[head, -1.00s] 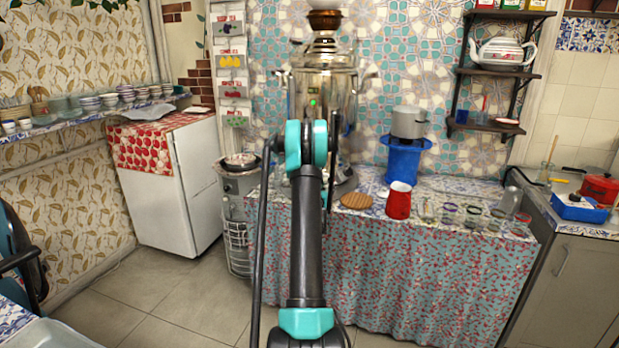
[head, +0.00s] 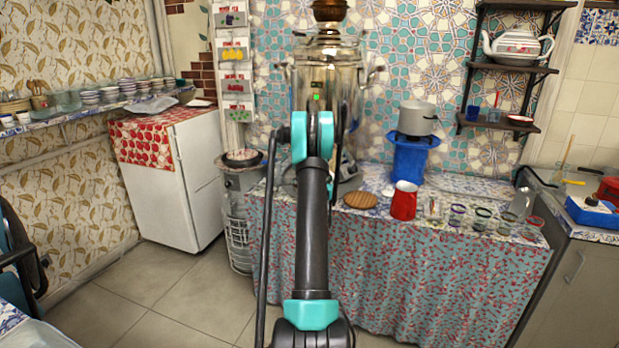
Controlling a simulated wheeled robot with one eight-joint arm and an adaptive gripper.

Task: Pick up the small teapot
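A white teapot with a painted red and blue band (head: 517,46) stands on the upper wall shelf at the right. A large silver samovar (head: 326,82) stands on the cloth-covered table, partly behind my arm. A brown piece (head: 330,10) sits on top of it, cut off by the picture's top edge; I cannot tell whether it is a teapot. My black and teal arm rises in the middle of the head view, in front of the samovar and table. My gripper cannot be made out; the arm ends at a teal joint that hides what lies beyond.
The table (head: 400,270) holds a red mug (head: 404,202), a blue stand (head: 409,158) with a grey pot (head: 417,117), a wooden board (head: 360,200) and several glasses. A white fridge (head: 190,185) stands left. Tiled floor (head: 165,300) is free at front left.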

